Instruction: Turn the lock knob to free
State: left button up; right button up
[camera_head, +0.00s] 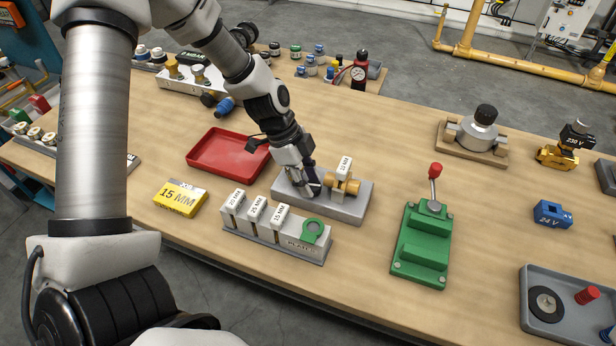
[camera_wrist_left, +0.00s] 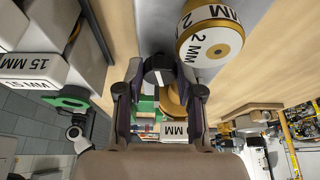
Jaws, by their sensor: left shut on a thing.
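A grey fixture block (camera_head: 346,208) stands on the bench near the middle of the head view. A brass part (camera_head: 343,184) with a white MM label (camera_head: 344,167) is mounted on it. My left gripper (camera_head: 312,188) reaches down to the block just left of the brass part. In the left wrist view its fingers (camera_wrist_left: 159,88) are shut on a small dark knob with a white mark (camera_wrist_left: 158,68), which looks like the lock knob. The fingers hide most of it, so I cannot read its setting. My right gripper is not in view.
A grey rack (camera_head: 275,240) with labelled white gauges and a green ring (camera_head: 313,231) stands in front. A green stand with a red-knobbed lever (camera_head: 423,238) stands right.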

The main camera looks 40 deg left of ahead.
pick_arm(q)
jog(key=n+p, duration=0.1)
jog(key=n+t+p, duration=0.1)
jog(key=n, duration=0.1)
jog(key=shift+s+d+r+n, duration=0.15)
jog(key=shift+s+n, duration=0.15)
jog(key=shift+n+y+p, duration=0.3)
jog(key=shift+n+p, duration=0.15)
jog(key=shift+n, duration=0.15)
jog(key=shift+s+d+n+t+y+p, duration=0.1)
jog(key=shift+n+t+y+p, duration=0.15)
jog(key=shift+n+p, duration=0.45)
jog(key=shift+s+d+n+t+y+p, duration=0.15)
jog(key=shift+n+t+p, duration=0.25)
jog(key=shift+n, duration=0.4)
jog(key=shift+a+n, duration=0.1)
jog(key=shift+n, duration=0.3)
jog(key=n, duration=0.1)
jog(key=n+y, duration=0.1)
jog(key=shift+f+n+t+p, duration=0.2)
jog(key=shift+n+t+p, duration=0.15)
jog(key=shift+n, duration=0.05)
jog(key=n+y, duration=0.1)
jog(key=n, duration=0.3)
jog(key=shift+d+y, duration=0.35)
jog(key=shift+y, duration=0.05)
